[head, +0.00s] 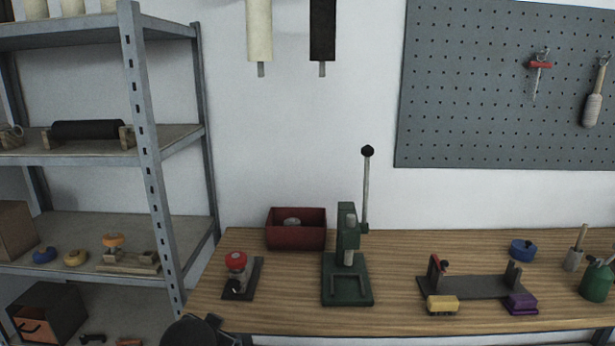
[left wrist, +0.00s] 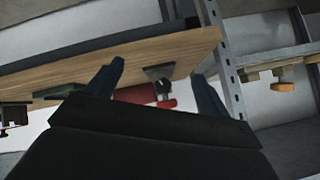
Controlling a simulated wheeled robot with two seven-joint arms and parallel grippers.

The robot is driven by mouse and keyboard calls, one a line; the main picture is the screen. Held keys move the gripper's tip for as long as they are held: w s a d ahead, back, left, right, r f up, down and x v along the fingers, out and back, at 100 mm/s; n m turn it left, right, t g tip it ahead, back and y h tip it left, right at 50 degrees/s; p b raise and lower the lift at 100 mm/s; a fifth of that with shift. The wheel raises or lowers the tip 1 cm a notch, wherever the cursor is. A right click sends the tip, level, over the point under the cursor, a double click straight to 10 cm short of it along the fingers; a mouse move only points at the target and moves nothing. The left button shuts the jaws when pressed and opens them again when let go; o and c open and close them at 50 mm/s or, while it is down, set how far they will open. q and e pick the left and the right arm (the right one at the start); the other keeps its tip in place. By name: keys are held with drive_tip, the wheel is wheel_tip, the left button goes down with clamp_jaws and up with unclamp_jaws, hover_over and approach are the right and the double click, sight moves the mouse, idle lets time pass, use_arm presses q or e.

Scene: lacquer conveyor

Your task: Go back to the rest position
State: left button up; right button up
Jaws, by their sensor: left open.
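My left gripper (left wrist: 157,68) shows in the left wrist view with its two dark fingers spread apart. It is open, and I see nothing held between the fingers. Beyond the fingers, the red-knobbed device on its dark plate (left wrist: 158,72) stands on the bench, apart from them. In the head view, a dark rounded part of my left arm (head: 190,332) shows at the bottom edge, in front of the bench's left corner. The fingers cannot be made out there. My right gripper is in neither view.
The wooden bench (head: 400,318) holds the red-knobbed device (head: 237,262), a red bin (head: 296,238), a green lever press (head: 346,290), a dark fixture (head: 475,286) with yellow and purple blocks, and a blue pot (head: 522,250). A metal shelf (head: 150,160) stands close on the left.

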use_arm(q)
drive_tip(key=s+d+f+n+g+h, duration=0.1)
drive_tip(key=s+f+g, duration=0.3)
drive_tip(key=s+f, duration=0.9)
drive_tip(key=s+d+f+n+g+h, duration=0.1)
drive_tip(key=s+d+f+g, duration=0.2)
drive_tip(key=s+f, duration=0.9)
drive_tip(key=s+g, duration=0.1)
drive_tip(key=s, duration=0.5)
drive_tip(key=shift+s+d+f+n, duration=0.15)
drive_tip(key=shift+s+f+n, duration=0.15)
drive_tip(key=shift+f, duration=0.1)
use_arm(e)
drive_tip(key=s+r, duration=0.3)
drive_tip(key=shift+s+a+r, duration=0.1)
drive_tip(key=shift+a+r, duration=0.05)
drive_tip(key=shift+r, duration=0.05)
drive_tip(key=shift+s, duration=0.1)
use_arm(q)
drive_tip(key=shift+w, duration=0.1)
